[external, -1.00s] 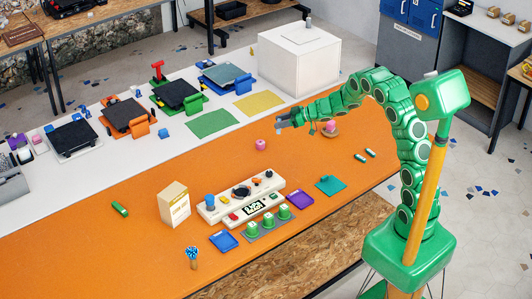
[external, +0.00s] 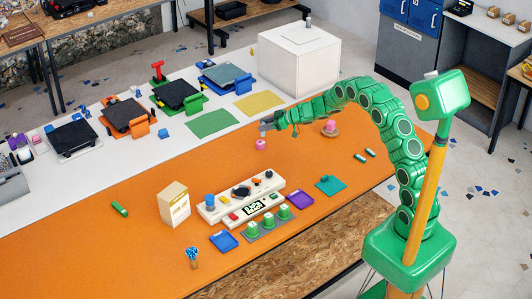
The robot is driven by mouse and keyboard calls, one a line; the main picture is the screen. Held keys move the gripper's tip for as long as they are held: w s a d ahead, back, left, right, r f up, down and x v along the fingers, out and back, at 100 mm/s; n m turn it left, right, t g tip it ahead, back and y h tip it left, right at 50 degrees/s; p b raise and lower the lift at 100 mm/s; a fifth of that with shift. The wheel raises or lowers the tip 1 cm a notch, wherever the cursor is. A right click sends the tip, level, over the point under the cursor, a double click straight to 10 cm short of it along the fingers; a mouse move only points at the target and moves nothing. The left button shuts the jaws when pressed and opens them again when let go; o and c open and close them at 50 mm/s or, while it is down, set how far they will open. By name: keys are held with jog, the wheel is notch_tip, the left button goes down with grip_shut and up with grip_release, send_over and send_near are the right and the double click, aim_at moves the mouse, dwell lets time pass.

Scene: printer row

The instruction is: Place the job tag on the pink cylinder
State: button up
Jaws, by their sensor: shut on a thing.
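A small pink cylinder (external: 260,144) stands on the orange mat near the white table strip. A second pink piece (external: 330,126) sits on a small brown dish (external: 332,133) to the right. My gripper (external: 267,125) is just above and slightly right of the first pink cylinder, apart from it as far as I can tell. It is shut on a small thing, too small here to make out. I cannot tell for certain which thing is the job tag.
A cream control panel (external: 228,206) and a green button block (external: 256,236) stand in front. Purple (external: 299,199), teal (external: 331,185) and blue (external: 223,241) tiles lie nearby. A white box (external: 298,62) stands behind. The orange mat (external: 150,238) has free room left.

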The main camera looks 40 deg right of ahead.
aim_at(262, 133)
jog(key=shift+w+a+f, duration=0.1)
jog(key=shift+w+f, duration=0.8)
jog(key=shift+f, duration=1.8)
jog(key=shift+f, duration=0.15)
jog(key=o, duration=1)
